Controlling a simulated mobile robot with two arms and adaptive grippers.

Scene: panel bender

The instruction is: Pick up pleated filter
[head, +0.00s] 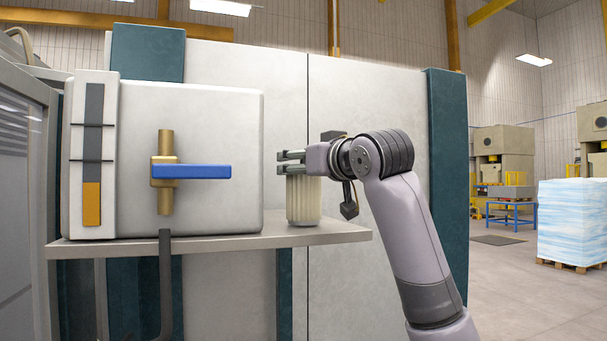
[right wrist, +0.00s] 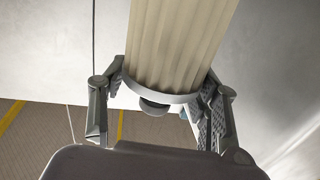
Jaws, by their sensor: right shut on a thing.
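The pleated filter (head: 304,203) is a cream, ribbed cylinder, upright at the right part of the grey shelf (head: 340,233). It seems to stand on the shelf; I cannot tell if there is a gap below it. My right gripper (head: 291,162) reaches in from the right and is shut on the filter's top end. In the right wrist view the filter (right wrist: 180,45) shows its pleats and a pale end cap with a grey knob, between the fingers of my right gripper (right wrist: 165,88). My left gripper is not in view.
A light housing (head: 225,120) with a blue-handled valve (head: 190,171) stands on the shelf, left of the filter. A large pale machine panel (head: 385,85) rises behind. A wrapped pallet stack (head: 572,222) stands on the open floor at the right.

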